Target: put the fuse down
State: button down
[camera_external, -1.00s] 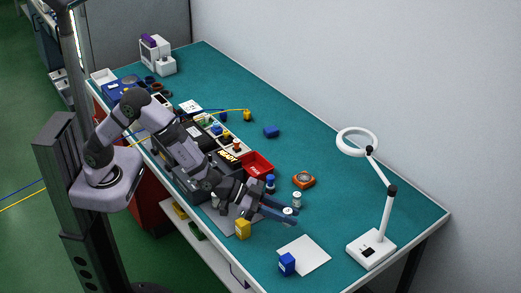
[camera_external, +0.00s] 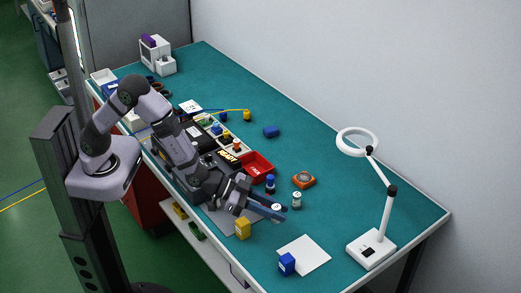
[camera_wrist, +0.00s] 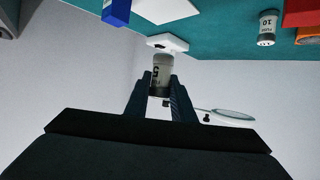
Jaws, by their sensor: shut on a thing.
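My gripper (camera_wrist: 160,92) is shut on a fuse (camera_wrist: 161,70), a pale cylinder with a dark band and a printed mark that looks like a 5. In the wrist view the fuse stands out between the fingertips. In the external view my gripper (camera_external: 272,212) is at the front half of the bench, with the white top of the held fuse (camera_external: 277,206) showing at the fingers. Whether the fuse touches the surface cannot be told. A second fuse (camera_external: 296,200), marked 10 in the wrist view (camera_wrist: 267,28), stands apart to the right.
A blue-topped cylinder (camera_external: 270,183), a red tray (camera_external: 256,164) and an orange device (camera_external: 304,179) are close by. A yellow box (camera_external: 243,229), a white sheet (camera_external: 304,256) and a blue box (camera_external: 287,264) lie nearer the front. A ring lamp (camera_external: 372,248) stands right; teal bench between is clear.

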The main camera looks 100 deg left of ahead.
aim_at(225, 221)
jog(key=s+a+f+n+y+p, duration=0.1)
jog(key=s+a+f+y, duration=0.15)
jog(key=s, duration=0.25)
jog(key=s+a+f+n+y+p, duration=0.1)
jog(key=s+a+f+n, duration=0.1)
jog(key=s+a, duration=0.3)
jog(key=shift+s+a+r+n+g+y, duration=0.5)
jog(key=shift+s+a+r+n+y, duration=0.5)
jog(key=shift+s+a+r, duration=1)
jog(key=shift+w+a+f, duration=0.1)
jog(key=shift+w+f, duration=0.05)
jog(key=shift+f, duration=1.05)
jog(key=shift+w+a+f, duration=0.15)
jog(key=shift+f, duration=1.1)
jog(key=shift+w+a+f, duration=0.1)
jog(key=shift+w+f, duration=0.05)
jog(key=shift+f, duration=1.05)
jog(key=shift+f+p, duration=0.45)
jog(key=shift+f, duration=1.4)
